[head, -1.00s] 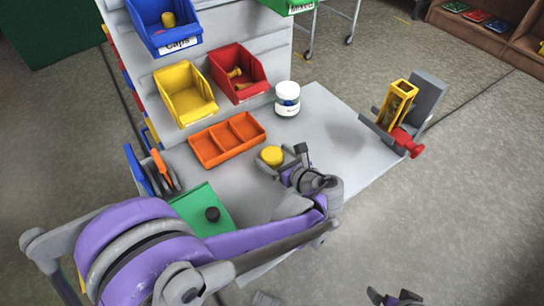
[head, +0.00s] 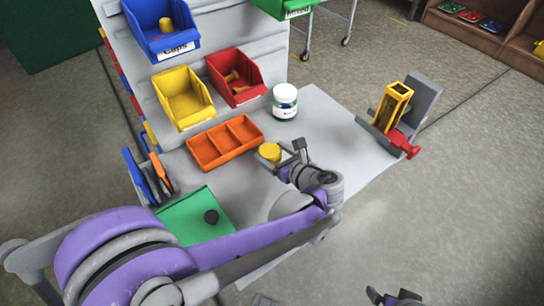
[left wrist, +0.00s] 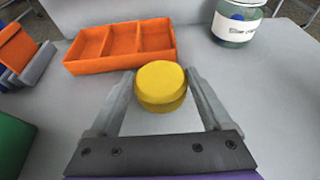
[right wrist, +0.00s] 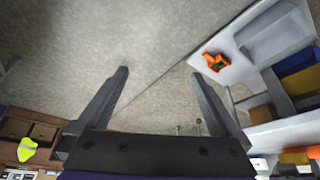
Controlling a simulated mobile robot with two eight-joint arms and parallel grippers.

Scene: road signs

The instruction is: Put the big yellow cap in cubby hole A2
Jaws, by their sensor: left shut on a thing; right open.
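The big yellow cap (head: 270,152) is between the fingers of my left gripper (head: 282,158), over the grey table. In the left wrist view the cap (left wrist: 161,84) sits between the two fingertips (left wrist: 160,90), and the jaws are shut on it. Whether it touches the table is hard to tell. My right gripper (head: 394,299) shows at the bottom edge of the head view. In the right wrist view its fingers (right wrist: 158,85) are wide apart and empty, above the floor. No cubby hole labelled A2 can be read in these views.
An orange three-part tray (head: 225,142) lies just beyond the cap. Yellow (head: 183,97), red (head: 237,78) and blue (head: 162,30) bins hang behind. A green board (head: 196,216) lies left. A grey stand with a yellow part (head: 393,108) is at right.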

